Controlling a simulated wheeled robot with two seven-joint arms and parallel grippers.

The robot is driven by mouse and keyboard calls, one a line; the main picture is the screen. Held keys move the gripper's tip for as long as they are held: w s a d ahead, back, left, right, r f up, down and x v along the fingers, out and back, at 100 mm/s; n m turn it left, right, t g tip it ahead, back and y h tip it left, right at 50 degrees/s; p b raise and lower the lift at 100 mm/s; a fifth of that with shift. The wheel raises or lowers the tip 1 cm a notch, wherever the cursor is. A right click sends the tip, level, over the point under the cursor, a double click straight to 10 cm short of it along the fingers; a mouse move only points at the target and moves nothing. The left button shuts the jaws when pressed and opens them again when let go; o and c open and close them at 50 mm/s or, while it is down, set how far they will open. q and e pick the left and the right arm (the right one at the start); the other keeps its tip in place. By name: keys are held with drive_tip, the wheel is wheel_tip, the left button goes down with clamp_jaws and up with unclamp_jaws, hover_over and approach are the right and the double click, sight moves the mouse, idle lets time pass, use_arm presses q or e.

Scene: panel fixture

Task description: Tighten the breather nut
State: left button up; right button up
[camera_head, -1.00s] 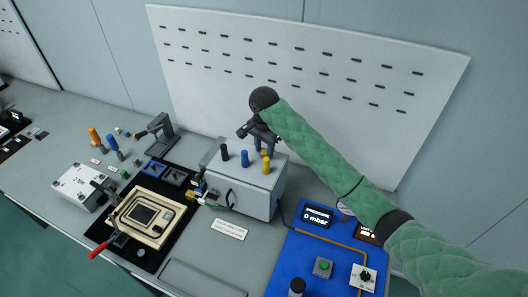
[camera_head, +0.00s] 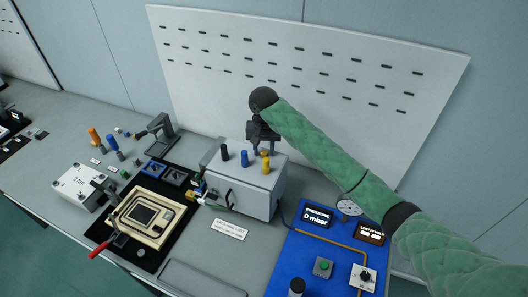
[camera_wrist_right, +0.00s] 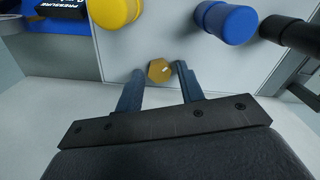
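The breather nut, a brass hexagonal nut (camera_wrist_right: 159,70), sits on the top of the grey box (camera_head: 236,190) near its back edge. A small part of the nut (camera_head: 265,153) shows under my right gripper in the head view. My right gripper (camera_wrist_right: 159,70) is open, with one dark finger on each side of the nut in the wrist view. The right finger is closer to the nut than the left one. I cannot tell whether the fingertips are level with the nut or above it. My left gripper is not in view.
Black (camera_head: 224,152), blue (camera_head: 245,158) and yellow (camera_head: 266,165) knobs stand on the box close to the gripper. A blue panel (camera_head: 296,257) with a pressure display (camera_head: 317,216) lies to the right. A white slotted board (camera_head: 330,75) stands behind.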

drive_tip(key=n, duration=0.5)
drive_tip(key=shift+a+n, duration=0.1)
drive_tip(key=shift+n, duration=2.4)
drive_tip(key=c, duration=0.8)
drive_tip(key=shift+m, duration=1.8)
drive_tip(key=shift+m, duration=1.7)
